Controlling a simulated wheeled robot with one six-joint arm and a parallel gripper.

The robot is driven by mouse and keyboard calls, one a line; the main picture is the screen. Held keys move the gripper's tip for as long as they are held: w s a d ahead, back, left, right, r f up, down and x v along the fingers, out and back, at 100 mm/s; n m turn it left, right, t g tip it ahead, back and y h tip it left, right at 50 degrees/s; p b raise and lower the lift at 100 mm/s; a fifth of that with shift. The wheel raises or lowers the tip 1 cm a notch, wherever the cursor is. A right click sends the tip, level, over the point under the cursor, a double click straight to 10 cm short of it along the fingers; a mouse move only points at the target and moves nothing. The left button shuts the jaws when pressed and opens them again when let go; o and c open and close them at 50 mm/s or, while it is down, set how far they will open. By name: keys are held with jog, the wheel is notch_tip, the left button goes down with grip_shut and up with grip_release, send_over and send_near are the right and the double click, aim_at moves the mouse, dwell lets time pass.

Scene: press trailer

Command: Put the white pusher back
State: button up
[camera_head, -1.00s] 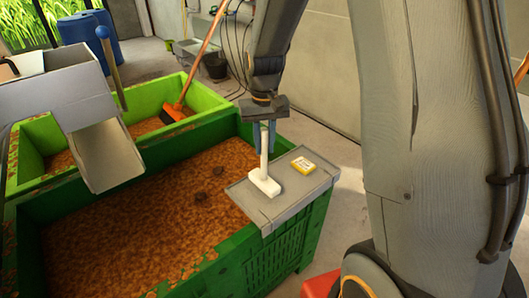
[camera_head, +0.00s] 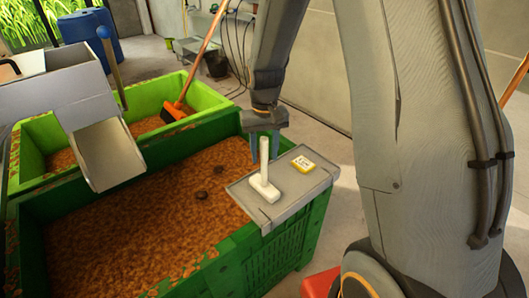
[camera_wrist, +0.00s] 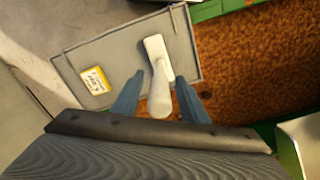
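The white pusher (camera_head: 264,178) stands upright on its flat foot on a grey tray (camera_head: 283,210) at the corner of the dark green crate. It also shows in the wrist view (camera_wrist: 159,75), its handle pointing toward the camera. The gripper is open and holds nothing.
The dark green crate (camera_head: 235,245) is full of brown mash. A lighter green crate (camera_head: 150,98) with an orange-headed broom (camera_head: 176,109) is behind. A grey metal chute (camera_head: 104,155) hangs over the left side.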

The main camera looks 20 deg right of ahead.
notch_tip(320, 180, up, 11)
jog(key=b, duration=0.3)
jog(key=shift+r, duration=0.35)
jog(key=shift+s+r, duration=0.15)
jog(key=s+f, duration=0.4)
jog(key=s, duration=0.3)
jog(key=s+f+t, duration=0.1)
jog(key=s+f, duration=0.3)
jog(key=s, duration=0.4)
jog(key=shift+s+n, duration=0.3)
jog(key=shift+n, duration=0.1)
jog(key=shift+f, duration=0.15)
